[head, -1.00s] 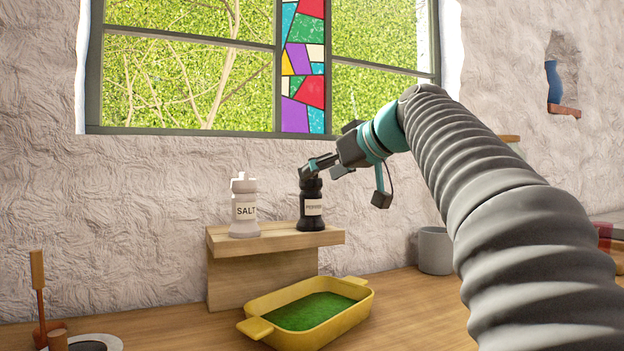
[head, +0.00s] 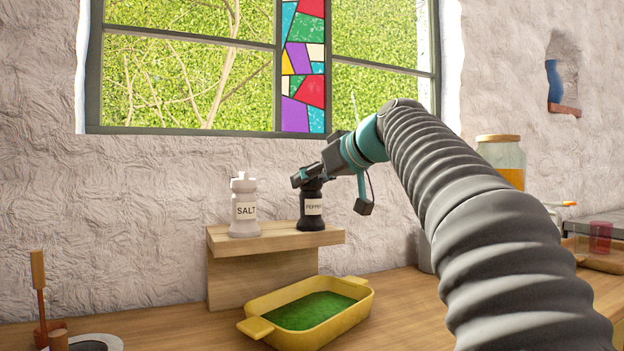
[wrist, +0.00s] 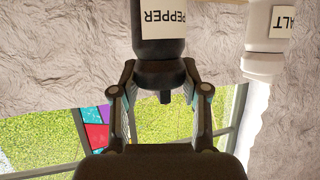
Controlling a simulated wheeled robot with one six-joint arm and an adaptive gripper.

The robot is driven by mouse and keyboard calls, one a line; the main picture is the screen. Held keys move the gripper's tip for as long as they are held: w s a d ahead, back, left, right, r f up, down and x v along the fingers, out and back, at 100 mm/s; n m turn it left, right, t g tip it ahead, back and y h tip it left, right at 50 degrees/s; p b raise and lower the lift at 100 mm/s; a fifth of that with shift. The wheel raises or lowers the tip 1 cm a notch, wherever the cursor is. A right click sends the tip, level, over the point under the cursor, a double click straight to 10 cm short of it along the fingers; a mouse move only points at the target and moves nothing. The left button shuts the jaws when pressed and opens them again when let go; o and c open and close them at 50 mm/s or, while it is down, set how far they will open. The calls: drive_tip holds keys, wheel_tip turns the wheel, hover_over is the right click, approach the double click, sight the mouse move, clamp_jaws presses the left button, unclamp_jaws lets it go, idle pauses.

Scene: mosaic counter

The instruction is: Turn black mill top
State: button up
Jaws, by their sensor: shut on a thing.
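The black pepper mill (head: 312,208) stands upright on the wooden shelf (head: 276,239), its white PEPPER label facing me. My gripper (head: 309,179) comes from the right and is shut on the mill's top, which the fingers mostly hide in the head view. In the wrist view, the picture is upside down; the mill (wrist: 160,50) hangs between the two fingers of my gripper (wrist: 160,95), with its dark top between them. A white salt mill (head: 244,207) stands to the left on the same shelf and shows in the wrist view (wrist: 265,45).
A yellow dish (head: 345,317) with green contents sits on the counter below the shelf. A glass jar with a wooden lid (head: 502,160) stands right, behind my arm. The window (head: 200,80) and rough wall are behind. Some counter (head: 180,335) is free at left front.

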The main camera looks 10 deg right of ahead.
drive_tip(key=shift+m+t+h, duration=0.3)
drive_tip(key=shift+m+h, duration=0.5)
drive_tip(key=shift+h, duration=0.1)
drive_tip(key=o, duration=1.2)
drive_tip(key=v, duration=1.2)
drive_tip(key=shift+a, duration=0.1)
drive_tip(key=shift+f, duration=0.1)
